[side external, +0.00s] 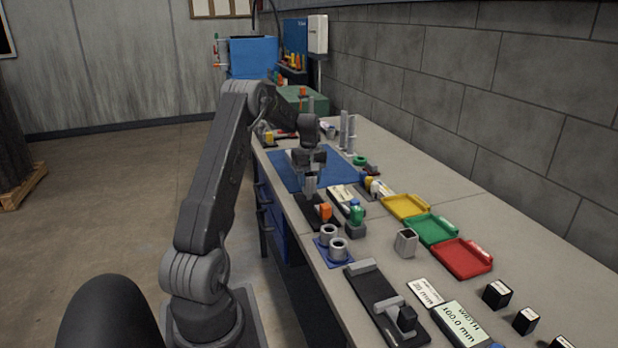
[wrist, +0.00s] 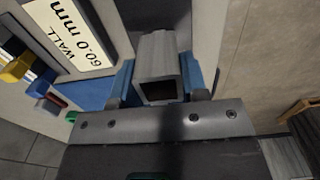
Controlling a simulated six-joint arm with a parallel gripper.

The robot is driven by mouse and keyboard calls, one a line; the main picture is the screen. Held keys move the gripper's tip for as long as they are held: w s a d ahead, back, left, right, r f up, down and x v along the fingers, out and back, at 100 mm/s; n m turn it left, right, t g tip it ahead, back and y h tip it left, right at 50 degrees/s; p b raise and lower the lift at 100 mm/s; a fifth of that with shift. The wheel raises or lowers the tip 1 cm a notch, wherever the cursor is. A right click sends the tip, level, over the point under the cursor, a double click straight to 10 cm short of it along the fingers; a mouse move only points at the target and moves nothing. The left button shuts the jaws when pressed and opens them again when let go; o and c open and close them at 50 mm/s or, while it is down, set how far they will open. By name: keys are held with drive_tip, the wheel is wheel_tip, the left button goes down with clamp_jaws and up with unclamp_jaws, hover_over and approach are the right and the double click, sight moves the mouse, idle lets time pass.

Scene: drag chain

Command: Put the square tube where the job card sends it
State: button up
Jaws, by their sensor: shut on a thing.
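My gripper (side external: 311,182) is over the bench near the front edge of the blue mat (side external: 287,176). In the wrist view, my gripper (wrist: 160,88) is shut on a grey square tube (wrist: 156,50), with a blue pad on each side and its dark open end facing the camera. A white card (wrist: 82,35) there reads "WALL" and "60.0 mm". In the side view, pale cards (side external: 425,291) and (side external: 343,197) lie on the bench, their text too small to read surely. Yellow (side external: 405,206), green (side external: 431,229) and red (side external: 462,258) trays look empty.
Another grey square open-topped piece (side external: 405,242) stands left of the red tray. Two grey rings (side external: 329,235) sit on a blue base. A black fixture (side external: 386,302), a greenish display (side external: 463,323) and black blocks (side external: 497,293) are nearer the camera. Posts (side external: 347,132) stand behind my gripper.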

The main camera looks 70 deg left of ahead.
drive_tip(key=shift+f, duration=1.25)
idle(0.6)
drive_tip(key=o, duration=1.3)
wheel_tip(320, 180, up, 14)
drive_tip(key=shift+f, duration=0.1)
